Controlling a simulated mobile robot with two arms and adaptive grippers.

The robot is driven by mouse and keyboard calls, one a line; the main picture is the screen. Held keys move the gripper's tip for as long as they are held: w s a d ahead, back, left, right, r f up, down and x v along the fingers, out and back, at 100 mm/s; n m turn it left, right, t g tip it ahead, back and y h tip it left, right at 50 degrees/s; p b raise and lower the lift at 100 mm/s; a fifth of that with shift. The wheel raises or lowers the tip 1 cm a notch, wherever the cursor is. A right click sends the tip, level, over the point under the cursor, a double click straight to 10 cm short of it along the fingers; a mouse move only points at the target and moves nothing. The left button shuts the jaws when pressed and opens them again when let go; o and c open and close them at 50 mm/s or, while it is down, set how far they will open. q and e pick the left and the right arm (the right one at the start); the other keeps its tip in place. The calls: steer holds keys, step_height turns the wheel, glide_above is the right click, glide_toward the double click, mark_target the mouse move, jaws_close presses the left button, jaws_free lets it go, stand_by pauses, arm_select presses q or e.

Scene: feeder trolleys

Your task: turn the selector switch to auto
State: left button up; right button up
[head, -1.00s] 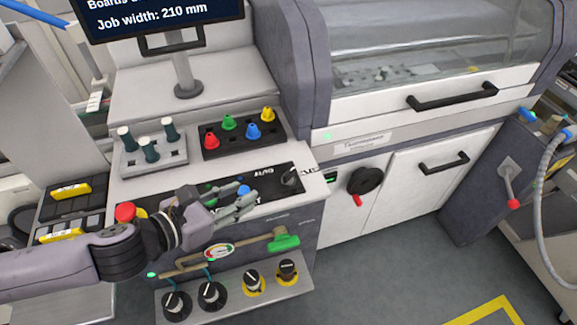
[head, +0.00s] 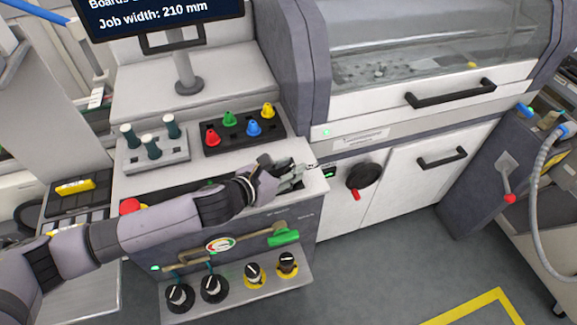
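My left gripper (head: 293,174) is over the right end of the black control panel (head: 166,195), on the slanted desk front. Its grey fingers are at the place where the black selector switch showed before. The switch and its AUTO lettering are now hidden behind the gripper and wrist. I cannot tell whether the fingers touch the switch, how far apart they are, or which way the knob points. My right gripper is not in view.
A red button (head: 130,206) is at the panel's left end. Behind stand a tray of coloured cones (head: 243,138) and a grey block with teal pegs (head: 168,160). A red-handled rotary switch (head: 363,176) is to the right.

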arm_select(q)
steer(key=shift+c, duration=0.6)
jaws_close()
steer(key=shift+f, duration=0.1)
